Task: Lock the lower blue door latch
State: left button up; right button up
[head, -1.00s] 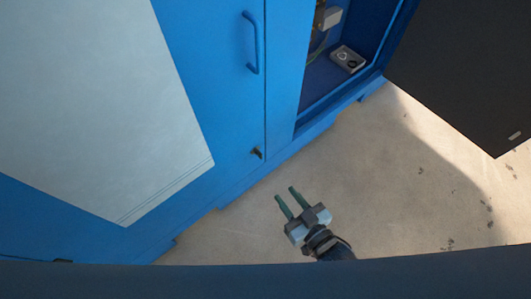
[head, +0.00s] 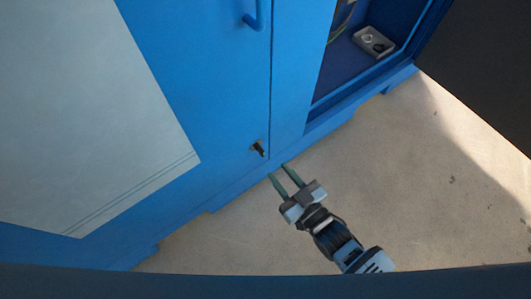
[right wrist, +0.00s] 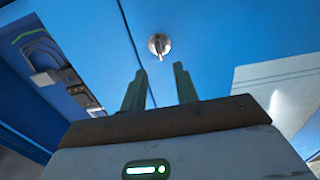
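The lower latch (head: 257,148) is a small dark-and-metal knob low on the blue door (head: 220,100), close to the door's right edge. In the right wrist view the latch (right wrist: 159,45) is a round silver piece with a small lever, ahead of and between the fingertips. My right gripper (head: 278,171) is open and empty, with two green fingers pointing at the cabinet just below and right of the latch. In the right wrist view its fingers (right wrist: 159,80) stand apart with nothing between them, not touching the latch. My left gripper is not in view.
A blue handle (head: 254,14) sits higher on the door. To the right is an open compartment with a small grey box (head: 374,41) inside. A dark panel (head: 485,75) stands at far right. The floor (head: 420,190) before the cabinet is clear.

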aim_at(264, 154)
jog(key=b+x, duration=0.2)
jog(key=x, duration=0.5)
jog(key=shift+w+a+b, duration=0.1)
jog(key=shift+b, duration=0.2)
jog(key=shift+c, duration=0.3)
grip_shut()
